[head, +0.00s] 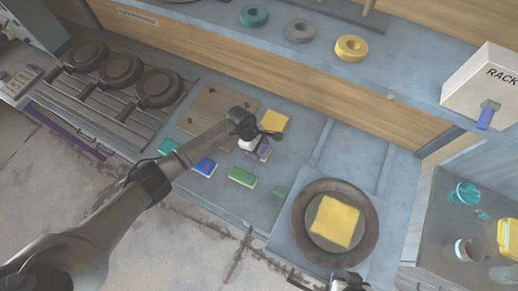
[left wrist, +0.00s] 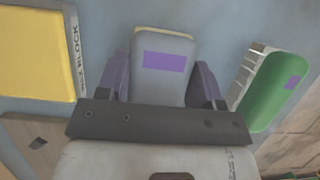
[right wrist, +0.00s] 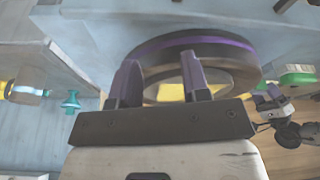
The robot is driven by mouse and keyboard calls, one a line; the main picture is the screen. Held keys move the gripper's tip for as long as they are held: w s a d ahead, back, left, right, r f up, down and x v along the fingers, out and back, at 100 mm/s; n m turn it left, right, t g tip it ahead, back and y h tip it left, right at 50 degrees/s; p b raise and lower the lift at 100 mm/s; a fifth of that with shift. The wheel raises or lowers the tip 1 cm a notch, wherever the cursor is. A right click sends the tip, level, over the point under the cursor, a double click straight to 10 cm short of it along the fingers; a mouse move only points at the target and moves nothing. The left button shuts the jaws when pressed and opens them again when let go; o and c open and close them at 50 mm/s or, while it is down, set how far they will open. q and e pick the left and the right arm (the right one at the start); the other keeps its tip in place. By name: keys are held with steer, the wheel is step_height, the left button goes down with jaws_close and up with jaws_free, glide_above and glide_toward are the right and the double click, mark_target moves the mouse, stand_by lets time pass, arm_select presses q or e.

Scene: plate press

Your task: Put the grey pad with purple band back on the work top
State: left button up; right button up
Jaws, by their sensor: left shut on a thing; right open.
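The grey pad with purple band (head: 264,154) is at my left gripper over the blue-grey work top (head: 262,208). In the left wrist view the pad (left wrist: 163,65) lies between the two fingers, its purple patch facing the camera. My left gripper (head: 257,143) is shut on it. I cannot tell whether the pad touches the work top or hangs just above it. My right gripper (head: 345,280) is at the bottom edge of the head view, near the round dark plate (head: 300,235). In the right wrist view its fingers (right wrist: 163,82) are apart and empty, with the plate's rim beyond.
A green pad (head: 242,177), a blue pad (head: 204,167) and a teal pad (head: 168,146) lie left of the plate. A yellow block (head: 275,121) stands behind the held pad. A brown board (head: 212,108) lies behind my left arm.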

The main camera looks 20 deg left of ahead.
arm_select(q)
steer(key=shift+f, duration=0.1)
arm_select(e)
steer(key=shift+f, duration=0.15)
arm_select(q)
steer(key=o, duration=0.8)
steer(key=shift+o, duration=0.2)
steer(key=shift+r, duration=0.25)
arm_select(e)
steer(key=shift+r, duration=0.3)
arm_select(q)
steer(key=p+v, duration=0.5)
steer(key=v, duration=0.5)
steer(key=shift+w+p, duration=0.1)
steer(key=shift+p, duration=0.3)
steer(key=shift+p+v, duration=0.4)
steer(key=shift+v, duration=0.55)
arm_select(e)
step_height(320, 180, up, 6)
steer(key=shift+r, duration=0.1)
